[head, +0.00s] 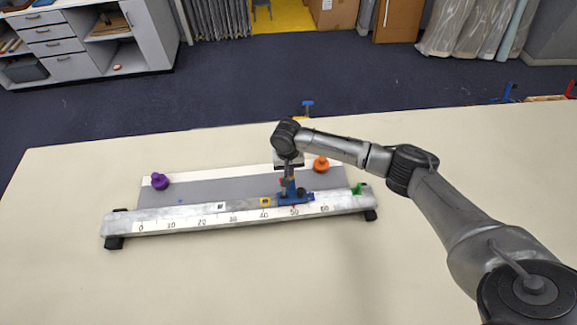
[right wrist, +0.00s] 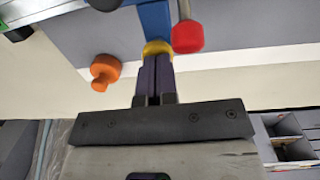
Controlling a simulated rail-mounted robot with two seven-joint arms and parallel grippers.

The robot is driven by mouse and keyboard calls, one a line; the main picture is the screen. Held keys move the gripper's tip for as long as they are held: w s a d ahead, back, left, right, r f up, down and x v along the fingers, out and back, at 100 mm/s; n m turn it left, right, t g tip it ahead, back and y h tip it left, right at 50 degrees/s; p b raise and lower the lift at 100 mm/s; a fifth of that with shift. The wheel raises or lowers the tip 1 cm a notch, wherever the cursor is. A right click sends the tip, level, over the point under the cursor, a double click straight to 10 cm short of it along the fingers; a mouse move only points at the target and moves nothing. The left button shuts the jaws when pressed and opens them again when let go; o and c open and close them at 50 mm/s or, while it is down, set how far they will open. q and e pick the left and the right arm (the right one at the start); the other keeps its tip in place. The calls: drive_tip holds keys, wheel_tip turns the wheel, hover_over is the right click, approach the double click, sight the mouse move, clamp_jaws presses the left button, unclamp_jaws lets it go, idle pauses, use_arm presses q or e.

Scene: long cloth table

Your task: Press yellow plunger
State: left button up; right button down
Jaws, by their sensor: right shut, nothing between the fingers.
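The yellow plunger (right wrist: 157,47) shows in the right wrist view as a rounded yellow end on a blue arm (right wrist: 154,18). My right gripper (right wrist: 158,61) is shut and empty, its fingertips right at the plunger and seeming to touch it. In the head view the right gripper (head: 289,180) is over the blue carriage (head: 297,198) on the ruled rail, near the 50 mark. The wrist hides the plunger there. A red knob (right wrist: 187,38) sits just right of the plunger in the right wrist view. My left gripper is out of view.
The grey rail (head: 180,223) with its number scale lies on the cream table (head: 70,240). A purple knob (head: 160,181), an orange knob (head: 320,163) and a green clip (head: 359,189) are around it. The table front and left are clear.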

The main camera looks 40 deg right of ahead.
wheel_tip(320, 180, up, 4)
drive_tip(key=p, duration=0.2)
drive_tip(key=shift+f+p, duration=0.25)
drive_tip(key=shift+p, duration=0.1)
use_arm(q)
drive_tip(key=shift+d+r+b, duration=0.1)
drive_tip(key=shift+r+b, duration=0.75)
drive_tip(key=shift+b, duration=0.25)
use_arm(e)
wheel_tip(320, 180, up, 10)
drive_tip(key=shift+w+f, duration=0.15)
drive_tip(key=shift+w, duration=0.2)
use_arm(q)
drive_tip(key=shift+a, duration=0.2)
